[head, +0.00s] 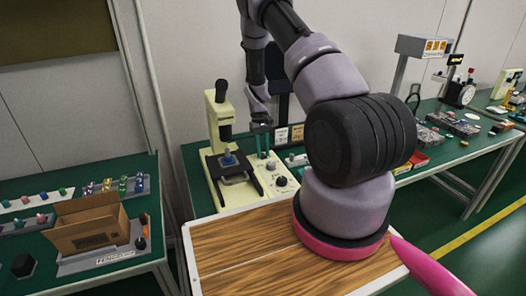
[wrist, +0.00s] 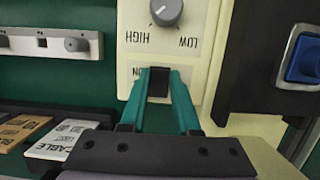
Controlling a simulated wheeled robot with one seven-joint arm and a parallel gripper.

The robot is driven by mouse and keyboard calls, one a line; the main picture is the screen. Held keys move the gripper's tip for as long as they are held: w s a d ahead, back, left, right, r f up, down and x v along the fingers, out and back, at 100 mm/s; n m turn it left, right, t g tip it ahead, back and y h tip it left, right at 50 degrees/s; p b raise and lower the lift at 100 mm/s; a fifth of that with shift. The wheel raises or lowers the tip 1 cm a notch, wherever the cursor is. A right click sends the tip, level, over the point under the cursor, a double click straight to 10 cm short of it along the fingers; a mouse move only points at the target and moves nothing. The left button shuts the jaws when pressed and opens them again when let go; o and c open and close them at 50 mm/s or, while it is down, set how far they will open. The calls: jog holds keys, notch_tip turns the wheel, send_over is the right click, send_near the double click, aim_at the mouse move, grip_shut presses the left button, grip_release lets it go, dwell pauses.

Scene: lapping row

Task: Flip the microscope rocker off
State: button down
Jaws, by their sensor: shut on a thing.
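The microscope (head: 214,125) is cream with a black stage and stands on the green bench in the head view. In the wrist view its cream base panel (wrist: 205,45) fills the upper middle. A small black rocker (wrist: 158,86) sits in that panel, near lettering that reads ON. My gripper (wrist: 159,74) has teal fingers, shut on the rocker with one on each side. In the head view my gripper (head: 265,146) is at the right of the microscope base; the rocker cannot be made out there.
A grey dial (wrist: 166,10) marked HIGH and LOW sits just beyond the rocker. The black stage (wrist: 262,60) with a blue piece (wrist: 305,58) is close on the right. A grey strip with a knob (wrist: 50,44) and a labelled card (wrist: 58,140) lie left.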

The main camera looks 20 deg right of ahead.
jog(key=c, duration=0.6)
grip_release()
jog(key=shift+c, duration=0.2)
jog(key=v, duration=1)
jog(key=shift+r, duration=0.35)
jog(key=shift+w, duration=0.1)
jog(key=s+a+r+m+t, duration=0.1)
jog(key=s+a+r, duration=0.15)
jog(key=r, duration=0.65)
jog(key=s+a+r+t+y, duration=0.1)
jog(key=s+r+t, duration=0.15)
jog(key=r, duration=0.55)
jog(key=s+a+r+m+t, duration=0.1)
jog(key=s+r, duration=0.2)
jog(key=r, duration=0.6)
jog(key=s+a+r+t, duration=0.1)
jog(key=s+r+t, duration=0.1)
jog(key=s+r, duration=0.2)
jog(key=s+a+r+m+t, duration=0.1)
jog(key=s+r, duration=0.3)
jog(key=s, duration=0.6)
jog(key=s+a+r+m+t+y, duration=0.1)
jog(key=s+r, duration=0.3)
jog(key=s, duration=0.4)
jog(key=shift+a+t, duration=0.85)
jog(key=shift+a, duration=0.05)
